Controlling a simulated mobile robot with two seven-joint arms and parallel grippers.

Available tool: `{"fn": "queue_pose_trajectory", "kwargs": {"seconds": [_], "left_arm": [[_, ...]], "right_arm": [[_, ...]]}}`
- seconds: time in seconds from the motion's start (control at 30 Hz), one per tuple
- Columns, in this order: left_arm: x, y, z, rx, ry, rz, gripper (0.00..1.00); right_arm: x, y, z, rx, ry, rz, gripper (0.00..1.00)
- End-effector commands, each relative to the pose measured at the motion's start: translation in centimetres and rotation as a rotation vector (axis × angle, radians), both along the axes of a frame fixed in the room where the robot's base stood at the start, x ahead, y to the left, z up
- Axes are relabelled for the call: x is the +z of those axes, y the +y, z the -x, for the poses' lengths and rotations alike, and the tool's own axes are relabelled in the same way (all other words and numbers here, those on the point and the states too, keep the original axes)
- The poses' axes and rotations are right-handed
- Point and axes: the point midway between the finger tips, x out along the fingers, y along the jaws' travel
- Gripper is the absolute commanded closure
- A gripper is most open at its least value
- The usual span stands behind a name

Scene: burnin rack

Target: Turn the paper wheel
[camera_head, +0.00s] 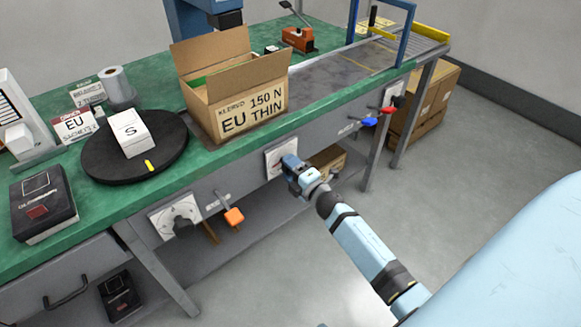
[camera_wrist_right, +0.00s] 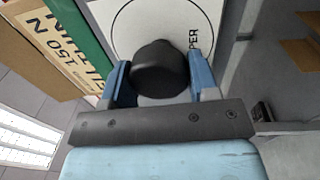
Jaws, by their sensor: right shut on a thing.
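The paper wheel is a black round knob (camera_wrist_right: 160,68) on a white plate (camera_wrist_right: 140,25) printed with a circle and letters ending in "PER". In the head view its white plate (camera_head: 272,158) sits on the bench's front panel, below the open carton, and my gripper mostly hides the knob. My right gripper (camera_head: 291,166) reaches it from the front. In the right wrist view its two blue fingers (camera_wrist_right: 161,78) stand on either side of the knob, shut on it. My left gripper is not in view.
A second dial (camera_head: 176,219) and an orange handle (camera_head: 234,216) are further left on the bench front. An open carton (camera_head: 235,95) marked "EU THIN" stands above. A black turntable (camera_head: 100,165) bears a white box (camera_head: 130,131). Red and blue levers are to the right. The floor in front is clear.

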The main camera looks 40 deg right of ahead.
Motion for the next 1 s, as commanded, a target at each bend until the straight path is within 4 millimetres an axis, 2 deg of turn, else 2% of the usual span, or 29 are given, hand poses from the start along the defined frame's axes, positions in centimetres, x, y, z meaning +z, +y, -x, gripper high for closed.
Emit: {"fn": "queue_pose_trajectory", "kwargs": {"seconds": [0.3, 0.33, 0.4, 0.43, 0.77, 0.87, 1.0], "left_arm": [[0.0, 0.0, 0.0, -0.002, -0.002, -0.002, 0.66], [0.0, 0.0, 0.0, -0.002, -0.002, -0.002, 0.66], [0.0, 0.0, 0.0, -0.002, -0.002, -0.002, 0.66], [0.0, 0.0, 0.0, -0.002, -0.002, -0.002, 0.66], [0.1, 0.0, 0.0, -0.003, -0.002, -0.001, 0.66], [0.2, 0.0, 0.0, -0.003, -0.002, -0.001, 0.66], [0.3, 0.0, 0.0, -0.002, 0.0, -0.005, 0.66]], "right_arm": [[0.1, -0.1, -0.1, -0.002, -0.001, 0.0, 0.69], [0.1, -0.1, -0.1, -0.002, -0.001, 0.0, 0.41], [0.1, -0.1, 0.0, -0.002, -0.001, 0.001, 0.25], [0.1, -0.1, 0.0, -0.002, -0.001, 0.0, 0.2], [0.0, -0.1, 0.3, -0.001, 0.001, 0.0, 0.2], [-0.1, -0.2, 1.4, -0.001, 0.002, -0.001, 0.2], [-0.3, -0.4, 4.2, -0.002, 0.003, -0.003, 0.2]]}}
